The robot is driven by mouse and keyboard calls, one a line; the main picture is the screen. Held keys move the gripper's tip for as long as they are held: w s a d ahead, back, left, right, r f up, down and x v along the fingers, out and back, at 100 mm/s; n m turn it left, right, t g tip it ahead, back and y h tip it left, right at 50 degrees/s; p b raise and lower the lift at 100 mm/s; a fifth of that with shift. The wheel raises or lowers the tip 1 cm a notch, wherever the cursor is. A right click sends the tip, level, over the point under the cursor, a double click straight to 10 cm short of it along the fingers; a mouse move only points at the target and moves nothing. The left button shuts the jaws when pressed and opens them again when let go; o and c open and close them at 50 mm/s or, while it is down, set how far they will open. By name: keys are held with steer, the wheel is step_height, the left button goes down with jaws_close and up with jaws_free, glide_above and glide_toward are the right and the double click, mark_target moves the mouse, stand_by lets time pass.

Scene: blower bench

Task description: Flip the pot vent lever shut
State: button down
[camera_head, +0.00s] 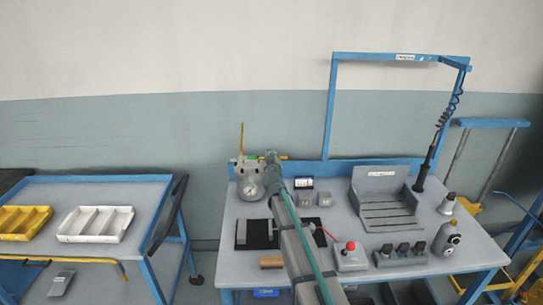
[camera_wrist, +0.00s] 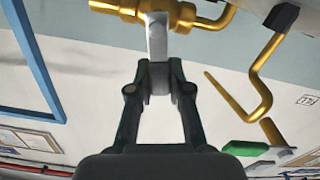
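The pot (camera_head: 250,182) is a grey metal vessel with a round gauge, standing at the back left of the bench. In the wrist view, a brass valve fitting (camera_wrist: 132,8) carries a pale grey lever (camera_wrist: 157,38) that points towards my gripper. My gripper (camera_wrist: 160,68) has its dark fingers drawn close together, one on each side of the lever's free end, with no clear gap showing. In the head view, my arm covers the right side of the pot and hides the lever. A green handle (camera_wrist: 245,148) shows at the lower right of the wrist view.
A bent brass pipe (camera_wrist: 262,85) is right of my fingers in the wrist view. On the bench are a black mat (camera_head: 250,244), a red-button box (camera_head: 350,257), a grey slatted holder (camera_head: 383,205) and a bottle (camera_head: 446,240). A side table with a white tray (camera_head: 95,211) stands left.

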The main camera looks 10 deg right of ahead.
steer(key=shift+d+m, duration=0.35)
steer(key=shift+m, duration=0.45)
steer(key=shift+d+m, duration=0.3)
steer(key=shift+m, duration=0.5)
steer(key=c, duration=1.1)
jaws_free()
steer(key=shift+o, duration=0.2)
steer(key=shift+s+r, duration=0.1)
steer(key=s+a, duration=0.1)
steer(key=s, duration=1.1)
steer(key=shift+a, duration=0.2)
